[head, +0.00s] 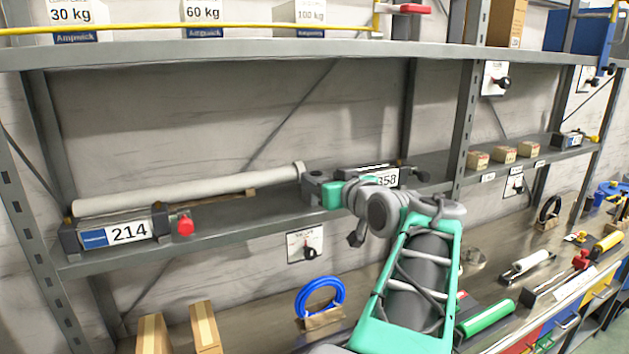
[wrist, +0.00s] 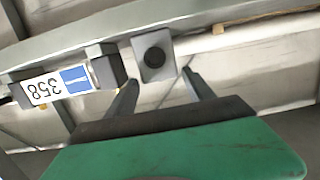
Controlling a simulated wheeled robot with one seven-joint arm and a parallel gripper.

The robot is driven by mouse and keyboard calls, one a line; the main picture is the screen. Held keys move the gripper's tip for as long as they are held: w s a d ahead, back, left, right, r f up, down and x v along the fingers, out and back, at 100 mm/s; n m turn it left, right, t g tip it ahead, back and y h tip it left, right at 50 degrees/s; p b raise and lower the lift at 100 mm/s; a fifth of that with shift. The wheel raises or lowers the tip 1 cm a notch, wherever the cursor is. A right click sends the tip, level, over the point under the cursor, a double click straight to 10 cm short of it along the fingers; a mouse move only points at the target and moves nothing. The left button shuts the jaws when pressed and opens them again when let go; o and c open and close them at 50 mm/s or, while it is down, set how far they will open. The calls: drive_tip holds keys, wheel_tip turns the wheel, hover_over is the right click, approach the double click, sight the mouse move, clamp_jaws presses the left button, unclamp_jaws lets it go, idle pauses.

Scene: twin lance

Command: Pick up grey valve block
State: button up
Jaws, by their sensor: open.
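The grey valve block (head: 313,187) sits on the middle shelf at the right end of a long pale lance in the head view. In the wrist view, the valve block (wrist: 154,47) is a square grey block with a dark round hole. My gripper (wrist: 160,75) is open, its two dark fingers pointing at the block from either side, with the block a little beyond or just between the tips. I cannot tell whether they touch. In the head view my gripper (head: 328,195) is right beside the block, its fingers mostly hidden.
A dark cradle labelled 358 (wrist: 60,86) stands close beside the block; a 214 cradle (head: 128,232) with a red knob (head: 185,225) supports the lance's left end (head: 180,193). The shelf edge (head: 225,230) runs below. The bench beneath holds a blue hose coil (head: 320,297) and tools.

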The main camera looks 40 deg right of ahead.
sight(311, 172)
drive_tip(key=p+x, duration=0.4)
drive_tip(key=x, duration=0.3)
drive_tip(key=shift+w+r, duration=0.15)
drive_tip(key=shift+w, duration=0.15)
drive_tip(key=shift+s, duration=0.1)
drive_tip(key=shift+c, duration=0.4)
drive_tip(key=c, duration=1.2)
clamp_jaws()
drive_tip(key=shift+r, duration=0.1)
